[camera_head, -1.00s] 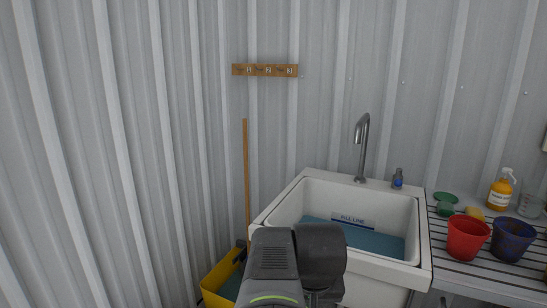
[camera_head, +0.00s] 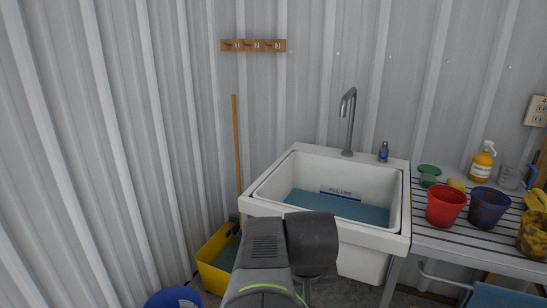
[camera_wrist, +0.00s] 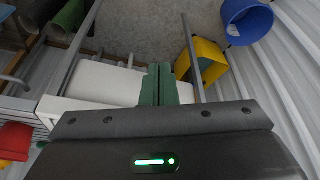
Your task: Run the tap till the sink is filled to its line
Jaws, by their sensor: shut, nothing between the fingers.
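The white sink (camera_head: 270,188) stands against the corrugated wall with blue-grey water (camera_head: 335,208) in its basin. A label reading "FILL LINE" (camera_head: 341,192) is on the basin's back wall, and the water's far edge is close to it. The exact level against the line is hard to tell. The tall grey tap (camera_head: 350,120) rises from the back rim, and no stream shows under its spout. A small blue-marked tap knob (camera_head: 383,152) stands to its right. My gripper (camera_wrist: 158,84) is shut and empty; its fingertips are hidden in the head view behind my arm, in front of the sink.
A slatted bench (camera_head: 450,240) at right holds a red cup (camera_head: 446,206), a dark blue cup (camera_head: 488,207) and a soap bottle (camera_head: 482,163). A yellow bucket (camera_head: 212,268) with a wooden-handled mop stands left of the sink. A blue bucket (camera_head: 172,298) is nearer on the floor.

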